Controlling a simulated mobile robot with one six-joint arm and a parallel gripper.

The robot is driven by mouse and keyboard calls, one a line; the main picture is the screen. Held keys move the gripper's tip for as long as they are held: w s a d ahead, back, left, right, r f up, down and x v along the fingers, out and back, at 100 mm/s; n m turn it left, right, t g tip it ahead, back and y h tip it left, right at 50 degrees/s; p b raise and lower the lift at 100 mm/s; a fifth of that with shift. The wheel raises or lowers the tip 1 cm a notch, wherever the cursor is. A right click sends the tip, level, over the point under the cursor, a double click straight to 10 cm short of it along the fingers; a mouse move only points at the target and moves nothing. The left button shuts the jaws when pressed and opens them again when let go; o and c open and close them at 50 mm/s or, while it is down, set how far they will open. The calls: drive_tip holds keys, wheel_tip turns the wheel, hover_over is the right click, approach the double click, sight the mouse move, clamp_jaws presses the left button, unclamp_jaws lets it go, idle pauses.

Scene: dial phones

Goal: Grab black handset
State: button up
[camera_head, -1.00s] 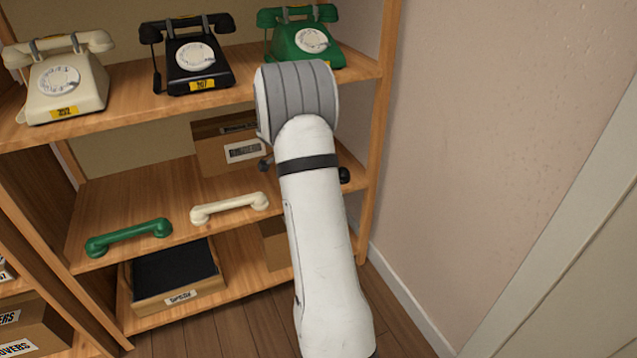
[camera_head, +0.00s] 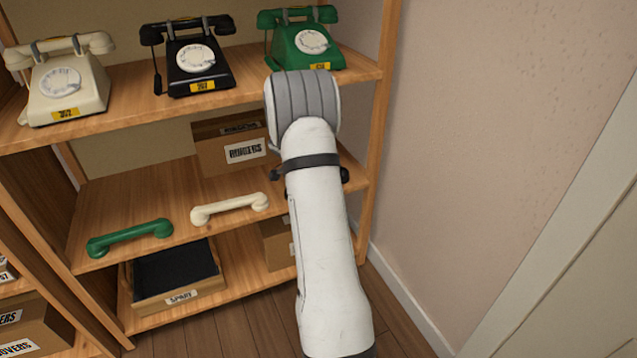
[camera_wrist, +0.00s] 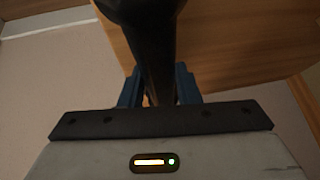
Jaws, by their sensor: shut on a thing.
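The black handset (camera_wrist: 153,45) runs lengthwise up the wrist view, between the blue fingers of my gripper (camera_wrist: 157,88). The gripper is shut on its handle. In the head view my arm hides the gripper and most of the handset; one dark end of the handset (camera_head: 345,175) shows right of the arm, and a small dark part shows to its left. The handset is at the right of the middle shelf (camera_head: 130,195); I cannot tell whether it touches the shelf.
A green handset (camera_head: 130,237) and a cream handset (camera_head: 230,208) lie on the middle shelf, with a cardboard box (camera_head: 225,150) behind. Cream (camera_head: 60,85), black (camera_head: 195,65) and green (camera_head: 300,42) phones stand above. The shelf's right post (camera_head: 382,130) is close to my arm.

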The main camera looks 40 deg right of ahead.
clamp_jaws()
drive_tip(key=shift+r, duration=0.15)
